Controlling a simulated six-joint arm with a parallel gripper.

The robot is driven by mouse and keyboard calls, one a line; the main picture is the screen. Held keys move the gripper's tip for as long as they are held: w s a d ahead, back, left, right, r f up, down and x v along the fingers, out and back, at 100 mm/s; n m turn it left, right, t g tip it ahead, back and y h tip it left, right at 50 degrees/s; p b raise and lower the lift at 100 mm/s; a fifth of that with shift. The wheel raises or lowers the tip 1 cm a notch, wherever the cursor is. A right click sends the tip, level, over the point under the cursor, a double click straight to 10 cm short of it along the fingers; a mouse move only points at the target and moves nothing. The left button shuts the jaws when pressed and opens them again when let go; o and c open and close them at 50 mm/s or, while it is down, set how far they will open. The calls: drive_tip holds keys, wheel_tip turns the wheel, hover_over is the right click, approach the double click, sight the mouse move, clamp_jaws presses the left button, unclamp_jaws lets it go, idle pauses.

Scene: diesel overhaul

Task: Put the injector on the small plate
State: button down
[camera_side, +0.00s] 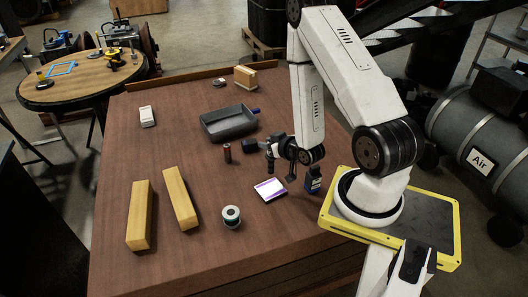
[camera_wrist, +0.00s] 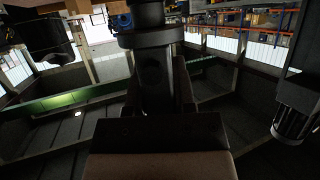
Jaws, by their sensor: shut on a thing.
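My gripper (camera_side: 271,156) hangs low over the brown table in the side view, just left of my arm's last joint. It is shut on a dark thing too small and too mixed with the fingers to name with certainty. I cannot pick out the injector surely anywhere else. No plate is clearly recognisable; a small flat white and purple square (camera_side: 270,189) lies on the table below the gripper. The wrist view shows the hall and dark parts close up, and neither the fingertips nor the tabletop is clear there.
Two yellow bars (camera_side: 141,216) and a spool (camera_side: 232,217) are nearer the front.

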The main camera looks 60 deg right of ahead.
sight(273, 164)
drive_tip(key=shift+f, duration=2.15)
drive_tip(key=shift+f, duration=0.15)
drive_tip(key=shift+f, duration=1.65)
drive_tip(key=shift+f, duration=0.1)
drive_tip(key=shift+c, duration=2.2)
unclamp_jaws()
drive_tip(key=shift+s, duration=0.1)
drive_tip(key=shift+v, duration=3.75)
